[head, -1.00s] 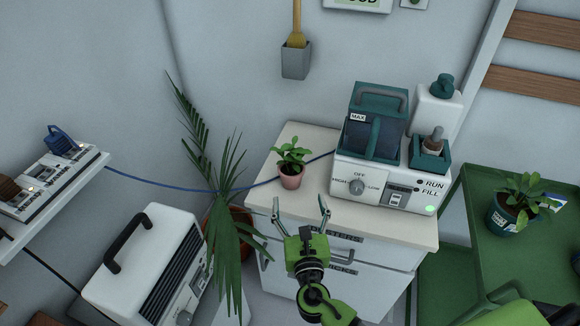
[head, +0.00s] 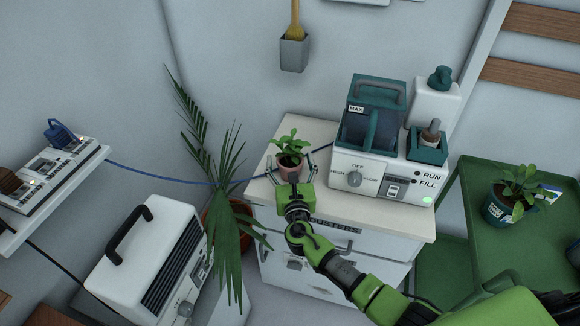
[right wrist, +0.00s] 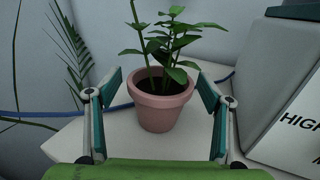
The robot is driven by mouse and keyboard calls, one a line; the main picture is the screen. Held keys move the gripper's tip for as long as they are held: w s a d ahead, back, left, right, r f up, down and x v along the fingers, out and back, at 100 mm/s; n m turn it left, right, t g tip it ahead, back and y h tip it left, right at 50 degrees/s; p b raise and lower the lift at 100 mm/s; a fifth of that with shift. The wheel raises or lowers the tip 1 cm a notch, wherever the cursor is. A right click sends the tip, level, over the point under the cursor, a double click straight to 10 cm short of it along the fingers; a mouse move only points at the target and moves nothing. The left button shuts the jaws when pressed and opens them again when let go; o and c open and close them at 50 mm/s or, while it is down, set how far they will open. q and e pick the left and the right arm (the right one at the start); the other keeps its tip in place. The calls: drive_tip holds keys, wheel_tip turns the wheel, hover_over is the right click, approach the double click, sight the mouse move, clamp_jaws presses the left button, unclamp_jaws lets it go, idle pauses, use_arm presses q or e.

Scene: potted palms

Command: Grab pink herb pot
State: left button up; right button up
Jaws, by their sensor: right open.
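The pink herb pot (head: 290,167) with a green plant stands upright on the white cabinet top (head: 325,205), left of the white machine. It also shows in the middle of the right wrist view (right wrist: 162,108). My right gripper (head: 291,170) is open at the near side of the pot. In the right wrist view its two fingers (right wrist: 163,95) stand apart, one to the left and one to the right of the pot, with gaps on both sides. The far side of the pot is hidden. My left gripper is not in view.
The white machine (head: 385,178) with a dial stands close on the right. A palm (head: 226,205) in a floor pot spreads fronds at the left. A blue cable (head: 170,182) runs behind the pot. A green table (head: 540,245) with another potted plant (head: 510,200) is at the right.

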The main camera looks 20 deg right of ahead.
drive_tip(key=c, duration=1.2)
drive_tip(key=shift+r, duration=0.1)
drive_tip(key=shift+c, duration=0.2)
